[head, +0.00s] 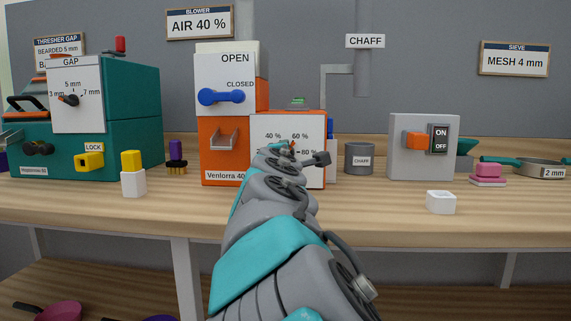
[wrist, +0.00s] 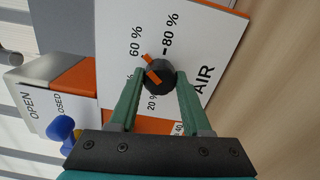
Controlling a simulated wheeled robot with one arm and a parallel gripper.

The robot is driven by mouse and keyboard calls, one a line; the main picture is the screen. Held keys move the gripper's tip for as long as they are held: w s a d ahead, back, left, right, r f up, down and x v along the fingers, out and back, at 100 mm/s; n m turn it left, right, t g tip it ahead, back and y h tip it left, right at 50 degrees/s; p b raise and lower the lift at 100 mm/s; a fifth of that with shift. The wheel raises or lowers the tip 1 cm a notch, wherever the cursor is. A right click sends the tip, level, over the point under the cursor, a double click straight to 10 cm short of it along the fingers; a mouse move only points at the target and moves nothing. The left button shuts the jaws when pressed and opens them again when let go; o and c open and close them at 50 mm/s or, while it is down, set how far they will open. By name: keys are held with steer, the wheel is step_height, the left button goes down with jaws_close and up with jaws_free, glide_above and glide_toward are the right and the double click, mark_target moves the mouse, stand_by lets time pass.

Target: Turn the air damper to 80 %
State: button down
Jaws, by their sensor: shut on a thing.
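The air damper is a round dark knob (wrist: 161,79) with an orange pointer on a white panel (wrist: 205,45) marked AIR. In the wrist view the pointer aims up-left, toward the 60 % label (wrist: 136,41). The 80 % label (wrist: 171,34) with its black tick lies to the right of that. My gripper (wrist: 160,74) is shut on the knob, one green finger on each side. In the head view the same panel (head: 314,160) is on the orange blower (head: 213,150), and my arm hides the knob.
A blue handle (head: 221,97) is beside OPEN and CLOSED labels above the panel. A wall sign (head: 200,22) reads AIR 40 %. A grey switch box (head: 405,160) and a chaff cup (head: 359,160) stand right. A green thresher (head: 130,115) stands left.

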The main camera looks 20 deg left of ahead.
steer(key=m+b, duration=0.4)
steer(key=m, duration=0.1)
steer(key=shift+f+m+b, duration=0.3)
steer(key=shift+f+b, duration=0.1)
steer(key=m+b, duration=0.3)
steer(key=shift+r+m, duration=0.1)
steer(key=shift+m, duration=0.2)
steer(key=shift+r+m+b, duration=0.1)
steer(key=shift+m+b, duration=0.5)
steer(key=shift+b, duration=0.05)
steer(key=shift+c, duration=1.8)
jaws_free()
steer(key=shift+r, duration=0.1)
steer(key=shift+b+v, duration=1.1)
steer(key=shift+v, duration=2.8)
